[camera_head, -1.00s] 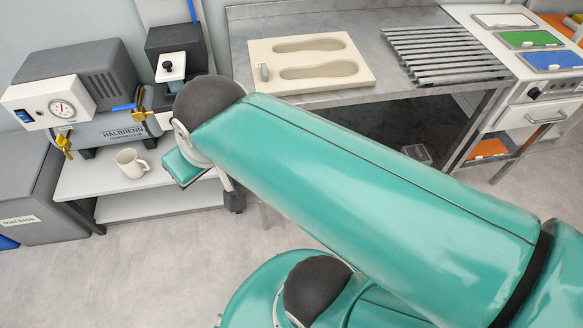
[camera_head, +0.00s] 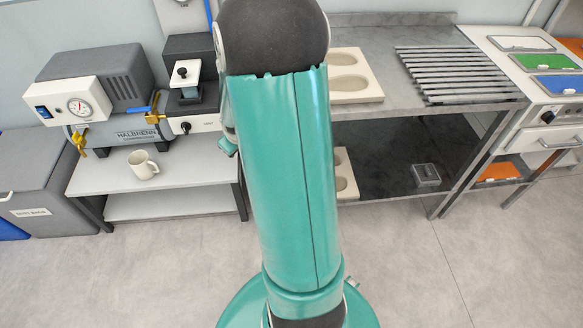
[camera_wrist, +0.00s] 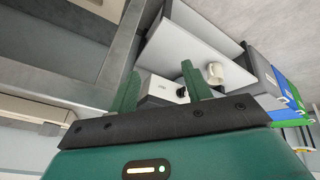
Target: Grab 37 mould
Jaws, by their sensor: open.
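A beige mould block (camera_head: 360,71) with insole-shaped hollows lies on the metal table; my arm hides its left part. A second beige mould (camera_head: 345,173) shows partly on the shelf below, also cut off by my arm. I cannot read a size number on either. My gripper (camera_wrist: 158,78) shows in the wrist view, its two green fingers apart with nothing between them. In the head view it is hidden behind my arm.
A slatted metal rack (camera_head: 460,75) lies right of the upper mould. A small grey box (camera_head: 426,175) stands on the lower shelf. A compressor (camera_head: 105,90) and a mug (camera_head: 143,164) stand on the low bench (camera_head: 190,175) at left. The floor in front is clear.

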